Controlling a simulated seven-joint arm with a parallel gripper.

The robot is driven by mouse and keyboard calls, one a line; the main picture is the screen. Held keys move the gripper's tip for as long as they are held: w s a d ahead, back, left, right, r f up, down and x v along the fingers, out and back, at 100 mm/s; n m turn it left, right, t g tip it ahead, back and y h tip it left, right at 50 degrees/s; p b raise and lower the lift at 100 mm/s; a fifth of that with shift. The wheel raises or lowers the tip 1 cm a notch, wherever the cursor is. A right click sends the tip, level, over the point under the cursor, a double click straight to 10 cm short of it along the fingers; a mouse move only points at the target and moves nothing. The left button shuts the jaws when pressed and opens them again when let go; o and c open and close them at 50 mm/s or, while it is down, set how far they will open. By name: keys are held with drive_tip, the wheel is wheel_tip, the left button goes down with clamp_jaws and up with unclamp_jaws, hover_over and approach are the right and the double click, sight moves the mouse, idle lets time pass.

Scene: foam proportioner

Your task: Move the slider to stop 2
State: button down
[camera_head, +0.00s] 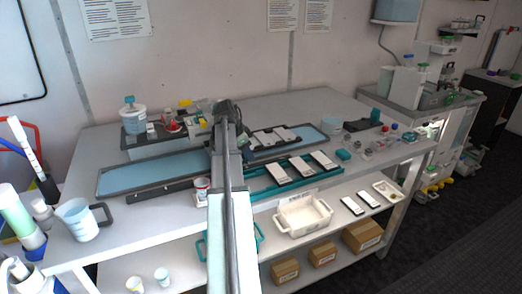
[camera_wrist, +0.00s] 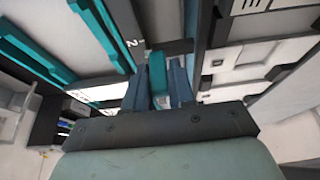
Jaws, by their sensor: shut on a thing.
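In the wrist view my gripper (camera_wrist: 168,72) is shut on a narrow teal tab (camera_wrist: 157,72), which appears to be the slider's handle. The tab stands between the two blue-grey fingers. A white digit 2 (camera_wrist: 135,43) is printed on a dark strip (camera_wrist: 123,22) just left of and above the tab in the picture. I cannot tell whether the slider is exactly level with that mark. In the head view my own arm covers the gripper and the slider. The long bench unit with a pale blue panel (camera_head: 150,175) and dark front rail (camera_head: 150,193) extends on both sides of the arm.
A teal rack (camera_head: 262,190) with white plates lies right of my arm. A red-and-white jar (camera_head: 201,188) stands close to its left side. A lidded tub (camera_head: 133,118) stands behind the unit, and a measuring jug (camera_head: 78,219) stands at left.

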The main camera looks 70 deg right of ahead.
drive_tip(key=shift+w+a, duration=0.55)
drive_tip(key=c, duration=1)
unclamp_jaws()
drive_tip(key=shift+c, duration=0.2)
drive_tip(key=shift+r, duration=0.1)
drive_tip(key=v, duration=1.3)
drive_tip(key=shift+r, duration=0.3)
drive_tip(key=shift+w+a, duration=0.1)
